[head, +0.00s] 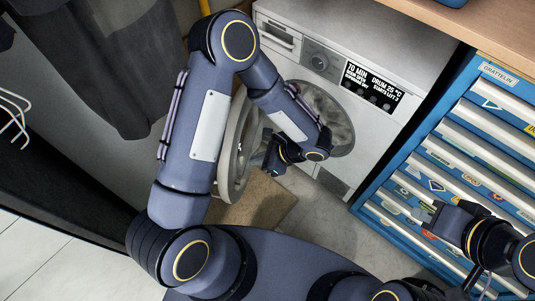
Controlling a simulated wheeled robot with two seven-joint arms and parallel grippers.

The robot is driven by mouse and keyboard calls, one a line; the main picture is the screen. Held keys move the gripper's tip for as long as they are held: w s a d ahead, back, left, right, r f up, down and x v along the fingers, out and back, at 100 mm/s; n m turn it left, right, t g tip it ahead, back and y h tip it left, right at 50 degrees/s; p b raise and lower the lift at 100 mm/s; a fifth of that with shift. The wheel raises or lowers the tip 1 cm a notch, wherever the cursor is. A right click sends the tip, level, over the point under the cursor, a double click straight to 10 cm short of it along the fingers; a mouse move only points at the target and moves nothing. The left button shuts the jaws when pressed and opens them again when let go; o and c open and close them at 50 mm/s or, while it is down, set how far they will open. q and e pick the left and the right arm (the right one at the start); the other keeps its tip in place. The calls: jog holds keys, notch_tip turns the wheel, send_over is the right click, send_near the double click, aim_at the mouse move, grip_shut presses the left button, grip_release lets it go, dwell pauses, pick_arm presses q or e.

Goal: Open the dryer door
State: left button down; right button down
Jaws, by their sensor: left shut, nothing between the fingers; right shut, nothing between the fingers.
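The white dryer (355,55) stands at the top middle, its display lit. Its round door (230,190), with a grey rim, stands swung out to the left of the dryer front. The drum opening (340,115) shows uncovered, partly behind my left forearm. My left gripper (270,155) is shut and empty, between the door and the dryer front, close to the door's inner side. I cannot tell whether it touches the door. My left arm hides part of the door. My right gripper (430,217) is shut and empty, in front of the blue tool chest.
The blue tool chest (455,75) with several stickered drawers stands to the right, below a wooden worktop (480,22). Dark clothes (110,60) hang at the upper left, with white hangers (14,118) at the left edge. A brown mat (262,200) lies on the floor below the door.

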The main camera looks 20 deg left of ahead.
aim_at(231, 160)
pick_arm(q)
jog(key=a, duration=0.2)
jog(key=a+f, duration=0.1)
jog(key=a, duration=0.2)
jog(key=shift+s+a+f, duration=0.2)
jog(key=shift+a+f, duration=0.15)
jog(key=shift+a, duration=0.05)
pick_arm(e)
jog(key=shift+r, duration=0.1)
